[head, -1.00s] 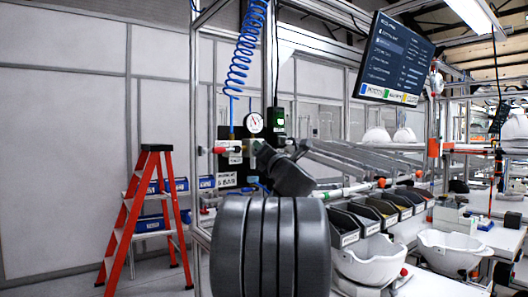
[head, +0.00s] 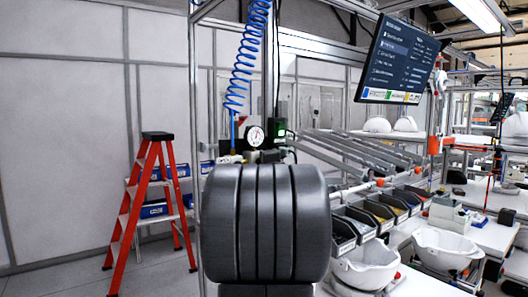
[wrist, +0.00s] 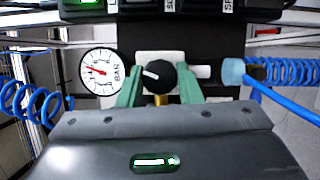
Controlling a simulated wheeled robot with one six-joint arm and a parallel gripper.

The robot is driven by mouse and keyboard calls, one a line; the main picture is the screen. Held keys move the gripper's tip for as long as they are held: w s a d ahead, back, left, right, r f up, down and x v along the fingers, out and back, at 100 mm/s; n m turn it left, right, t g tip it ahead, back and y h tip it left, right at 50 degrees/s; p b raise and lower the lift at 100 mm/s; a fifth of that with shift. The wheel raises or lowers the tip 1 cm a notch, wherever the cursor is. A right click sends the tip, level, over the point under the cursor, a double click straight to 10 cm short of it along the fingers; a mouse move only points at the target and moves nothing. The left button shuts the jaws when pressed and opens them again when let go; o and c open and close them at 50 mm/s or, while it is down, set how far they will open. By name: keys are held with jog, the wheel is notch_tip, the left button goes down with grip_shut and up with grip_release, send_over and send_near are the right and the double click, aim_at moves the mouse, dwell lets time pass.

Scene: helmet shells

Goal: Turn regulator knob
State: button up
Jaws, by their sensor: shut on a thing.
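The regulator knob (wrist: 159,78) is round and black with a white pointer mark, in the middle of the wrist view. The mark points to the left and slightly up. My gripper (wrist: 158,86) has its green fingers on either side of the knob, closed on it. A pressure gauge (wrist: 100,72) marked BAR sits left of the knob, its red needle toward the upper left. In the head view the gauge (head: 255,136) shows above my arm, which hides the knob and gripper.
Blue coiled hoses hang on both sides in the wrist view, the right one (wrist: 290,75) by a pale blue fitting (wrist: 233,72). In the head view, a red stepladder (head: 145,210) stands left; bins (head: 375,215) and white helmet shells (head: 368,265) are right.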

jog(key=shift+r+m+g+p, duration=0.1)
jog(key=shift+m+g+p, duration=0.3)
jog(key=shift+m+p, duration=0.55)
jog(key=shift+p, duration=0.35)
jog(key=o, duration=1)
jog(key=v, duration=1.4)
jog(key=shift+b, duration=0.4)
jog(key=shift+w, duration=0.1)
jog(key=x, duration=1.3)
jog(key=shift+w+a+p, duration=0.1)
jog(key=shift+w+p, duration=0.3)
